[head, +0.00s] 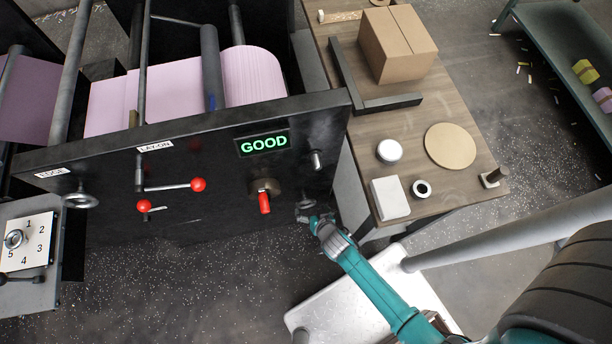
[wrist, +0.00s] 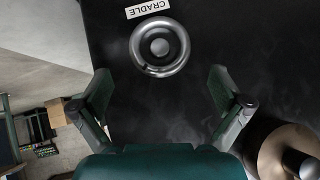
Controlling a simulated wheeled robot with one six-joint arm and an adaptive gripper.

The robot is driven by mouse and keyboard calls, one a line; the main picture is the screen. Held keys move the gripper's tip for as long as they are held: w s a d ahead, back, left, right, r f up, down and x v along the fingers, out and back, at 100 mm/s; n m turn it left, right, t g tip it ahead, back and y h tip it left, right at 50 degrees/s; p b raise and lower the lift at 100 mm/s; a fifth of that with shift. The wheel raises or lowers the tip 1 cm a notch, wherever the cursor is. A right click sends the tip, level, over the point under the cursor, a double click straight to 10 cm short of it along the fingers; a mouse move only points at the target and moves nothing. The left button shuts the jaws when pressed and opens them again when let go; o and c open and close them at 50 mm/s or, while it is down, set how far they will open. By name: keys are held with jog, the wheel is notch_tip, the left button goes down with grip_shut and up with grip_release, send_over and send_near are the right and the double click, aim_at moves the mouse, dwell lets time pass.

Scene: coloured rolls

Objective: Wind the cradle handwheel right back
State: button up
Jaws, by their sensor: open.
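The cradle handwheel (wrist: 160,47) is a small silver wheel with a round hub on the black machine panel, straight ahead in the wrist view. A white CRADLE label (wrist: 147,9) sits beside it. My gripper (wrist: 161,76) is open, with one finger to each side and the wheel centred just beyond the fingertips; I see no contact. In the head view the handwheel (head: 304,205) is at the panel's lower right, partly hidden by my gripper (head: 314,217).
A red-handled knob (head: 264,200) is left of the handwheel, below a green GOOD display (head: 263,143). Red-balled levers (head: 198,185) are further left. A wooden table (head: 455,205) with a cardboard box (head: 397,43) and small items stands right of the machine.

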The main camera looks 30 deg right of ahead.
aim_at(307, 205)
jog(key=shift+x, duration=3.1)
jog(key=shift+c, duration=0.3)
jog(key=c, duration=1)
